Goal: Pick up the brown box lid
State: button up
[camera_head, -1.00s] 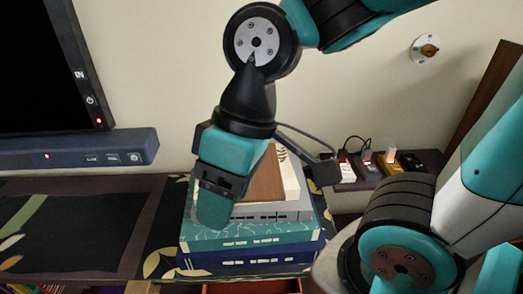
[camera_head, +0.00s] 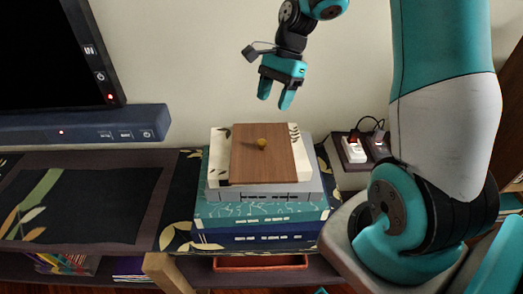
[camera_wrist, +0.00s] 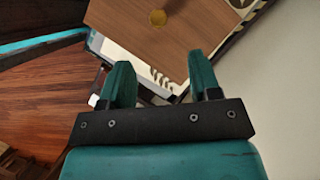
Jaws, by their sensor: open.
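The brown box lid (camera_head: 252,165) is a flat wooden panel with a small round gold knob (camera_head: 262,143). It lies on top of a cream box with leaf prints (camera_head: 219,150), at the top of a stack. My gripper (camera_head: 275,98) is open and empty, above and behind the stack in the head view, apart from the lid.
Below the cream box are a grey box (camera_head: 305,190), a teal box (camera_head: 300,212) and a dark blue box (camera_head: 300,236). A power strip (camera_head: 354,150) stands at right. A soundbar (camera_head: 85,130) and screen (camera_head: 50,50) are at left. The dark mat (camera_head: 75,205) is bare.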

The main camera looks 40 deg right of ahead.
send_over(262, 141)
jog(key=d, duration=0.2)
jog(key=f, duration=0.5)
jog(key=shift+w+f, duration=0.25)
jog(key=shift+p+x, duration=0.45)
jog(key=shift+x, duration=2.3)
jog(key=shift+s+d+f, duration=0.1)
jog(key=shift+s+d, duration=0.05)
jog(key=shift+c, duration=0.2)
grip_shut()
